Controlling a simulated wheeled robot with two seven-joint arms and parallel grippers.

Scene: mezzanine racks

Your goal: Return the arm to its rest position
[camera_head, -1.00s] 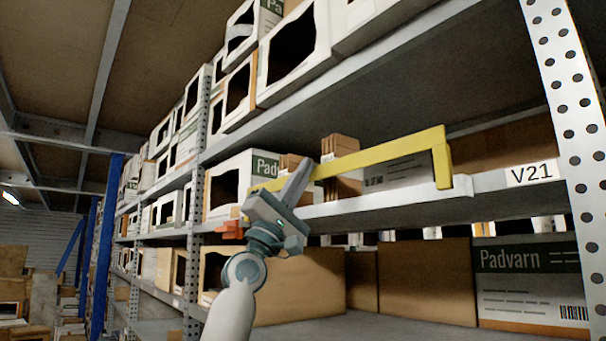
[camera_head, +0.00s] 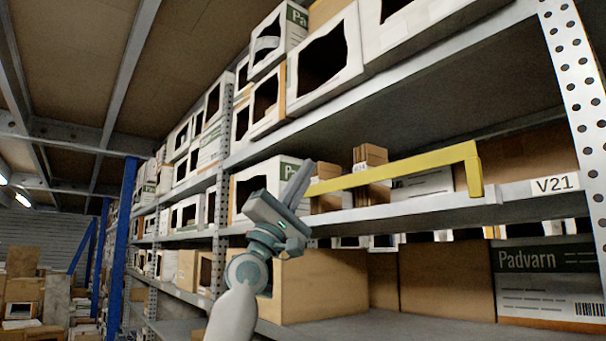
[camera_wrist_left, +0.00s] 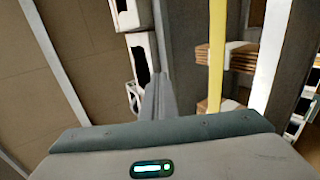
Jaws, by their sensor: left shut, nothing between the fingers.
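My left gripper (camera_head: 298,185) is raised in front of the middle shelf in the head view. Its fingers are together, pointing up, with nothing between them. In the left wrist view, the shut fingers (camera_wrist_left: 153,95) stand at the centre above the wrist housing. A yellow bar (camera_head: 400,170) runs along the front of the middle shelf, to the right of the fingers. It also shows in the left wrist view (camera_wrist_left: 216,60), apart from the fingers. My right gripper is not in view.
Small cardboard stacks (camera_head: 371,163) stand behind the bar. Open white boxes (camera_head: 322,58) fill the upper shelf. A Padvarn box (camera_head: 545,278) sits lower right. An aisle opens at the left.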

